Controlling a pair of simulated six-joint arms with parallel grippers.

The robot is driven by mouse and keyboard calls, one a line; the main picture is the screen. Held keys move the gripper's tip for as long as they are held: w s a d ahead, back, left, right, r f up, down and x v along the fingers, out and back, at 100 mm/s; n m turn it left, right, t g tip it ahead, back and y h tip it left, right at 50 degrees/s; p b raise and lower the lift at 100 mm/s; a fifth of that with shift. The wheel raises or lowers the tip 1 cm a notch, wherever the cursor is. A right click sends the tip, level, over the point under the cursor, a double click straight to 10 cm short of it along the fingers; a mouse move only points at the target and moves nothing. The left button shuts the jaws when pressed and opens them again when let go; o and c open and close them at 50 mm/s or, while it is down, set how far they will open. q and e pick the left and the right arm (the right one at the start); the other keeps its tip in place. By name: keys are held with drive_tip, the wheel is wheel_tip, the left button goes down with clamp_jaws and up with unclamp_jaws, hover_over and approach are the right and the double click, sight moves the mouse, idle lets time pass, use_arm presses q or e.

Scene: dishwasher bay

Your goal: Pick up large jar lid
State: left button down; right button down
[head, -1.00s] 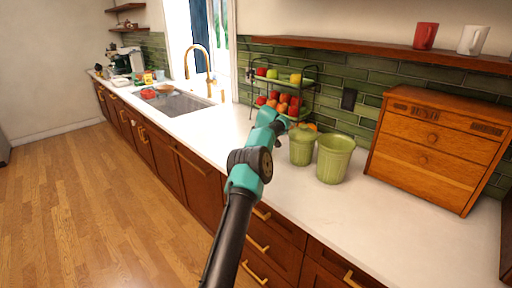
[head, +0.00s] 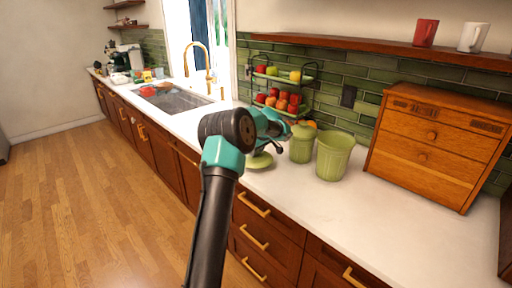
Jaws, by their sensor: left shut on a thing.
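The large jar lid (head: 260,161) is a round green disc, seen just below and left of my left gripper, low over the white counter. My left gripper (head: 277,146) is shut on it, though the wrist partly hides the grip. I cannot tell whether the lid is clear of the counter. The large green jar (head: 333,158) stands open to the right, with no lid on it. A smaller green jar (head: 302,145) with its lid on stands between the gripper and the large jar. My right gripper is not in view.
A tiered rack (head: 286,90) of apples and other fruit stands behind the gripper. A wooden drawer box (head: 436,145) stands at the right. The sink (head: 172,99) lies to the left. The front of the counter (head: 345,210) is clear at the right.

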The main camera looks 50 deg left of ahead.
sight(253, 164)
use_arm(q)
drive_tip(key=s+d, duration=0.4)
drive_tip(key=d, duration=0.1)
drive_tip(key=shift+s+r, duration=0.25)
drive_tip(key=shift+r, duration=0.1)
drive_tip(key=shift+d, duration=0.1)
